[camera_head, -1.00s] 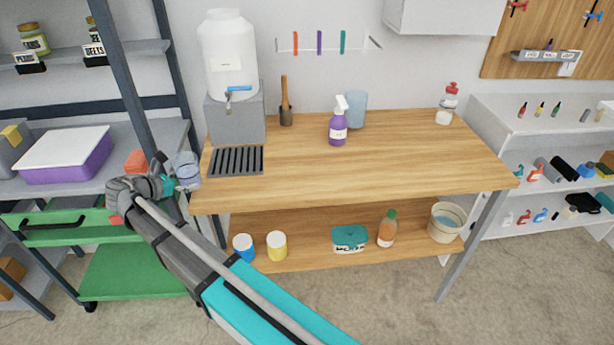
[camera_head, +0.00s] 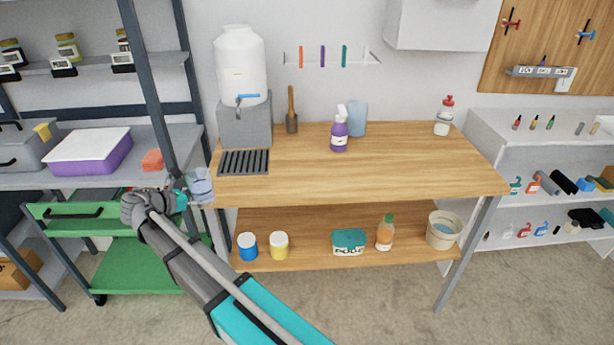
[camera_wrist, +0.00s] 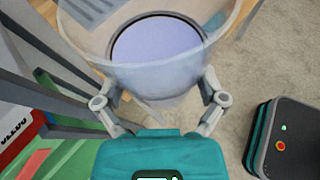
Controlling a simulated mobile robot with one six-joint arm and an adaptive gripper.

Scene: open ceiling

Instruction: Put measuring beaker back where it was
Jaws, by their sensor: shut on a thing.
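The measuring beaker (camera_head: 201,184) is a clear, bluish see-through vessel, held at the left front corner of the wooden workbench. My gripper (camera_head: 190,190) is shut on it. In the wrist view the beaker (camera_wrist: 150,50) fills the top middle, with the two fingers of my gripper (camera_wrist: 160,96) on either side of its wall. Its round bottom shows as a dark-rimmed disc, and it looks empty. In the head view the beaker overlaps the bench edge; I cannot tell its exact gap from the bench.
The wooden workbench (camera_head: 420,170) holds a white dispenser (camera_head: 240,65), a drip grate (camera_head: 243,162), a purple spray bottle (camera_head: 339,135) and a blue translucent cup (camera_head: 358,117). Its right half is mostly clear. A green cart (camera_head: 130,270) and a grey shelf rack (camera_head: 190,120) stand left.

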